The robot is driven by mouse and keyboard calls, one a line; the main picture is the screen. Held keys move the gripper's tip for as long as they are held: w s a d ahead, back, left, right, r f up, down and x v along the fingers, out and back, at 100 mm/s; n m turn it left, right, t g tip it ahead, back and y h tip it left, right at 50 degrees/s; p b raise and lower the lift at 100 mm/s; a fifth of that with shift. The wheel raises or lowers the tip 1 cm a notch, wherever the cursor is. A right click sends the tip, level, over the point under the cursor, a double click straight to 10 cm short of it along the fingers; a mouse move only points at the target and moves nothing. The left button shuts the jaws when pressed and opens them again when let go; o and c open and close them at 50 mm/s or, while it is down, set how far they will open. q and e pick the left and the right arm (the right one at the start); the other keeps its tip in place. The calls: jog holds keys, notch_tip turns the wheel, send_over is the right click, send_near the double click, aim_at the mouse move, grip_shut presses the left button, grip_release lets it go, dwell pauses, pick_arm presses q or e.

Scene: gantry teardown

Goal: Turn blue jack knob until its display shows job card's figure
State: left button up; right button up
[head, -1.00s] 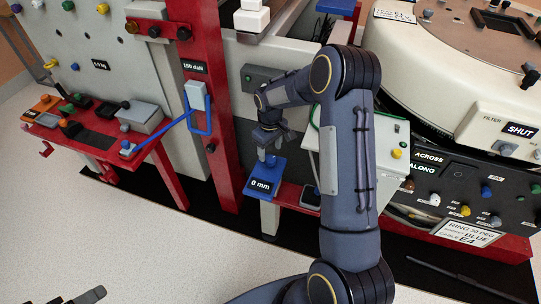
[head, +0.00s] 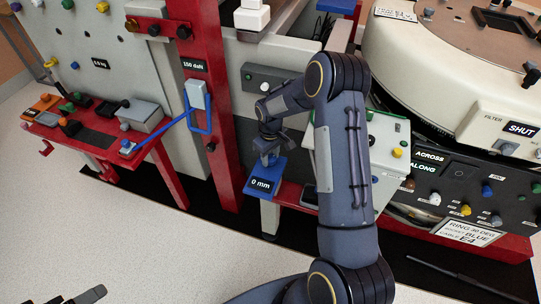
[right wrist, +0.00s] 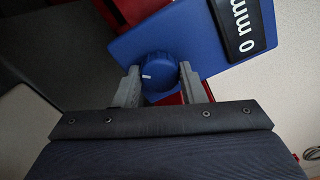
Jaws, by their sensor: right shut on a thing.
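The blue jack plate (head: 262,192) carries a black display (head: 262,183) that reads 0 mm. The plate and display also show in the right wrist view, where the blue knob (right wrist: 158,72) has a white index mark pointing left. My right gripper (head: 268,158) is over the plate, its two grey fingers shut on either side of the knob. The knob is largely hidden by the gripper in the head view. My left gripper (head: 78,297) shows only as dark tips at the bottom left edge, with nothing seen in it.
A red post (head: 228,165) stands left of the jack. A pale control box (head: 388,150) stands close right of my right forearm.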

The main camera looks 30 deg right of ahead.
jog(key=shift+m, duration=0.3)
jog(key=m+b, duration=0.1)
jog(key=m, duration=0.1)
jog(key=shift+m, duration=0.4)
jog(key=m+b, duration=0.1)
jog(key=m, duration=0.2)
jog(key=shift+m, duration=0.4)
jog(key=m, duration=0.4)
jog(key=shift+m, duration=2.2)
jog(key=o, duration=1)
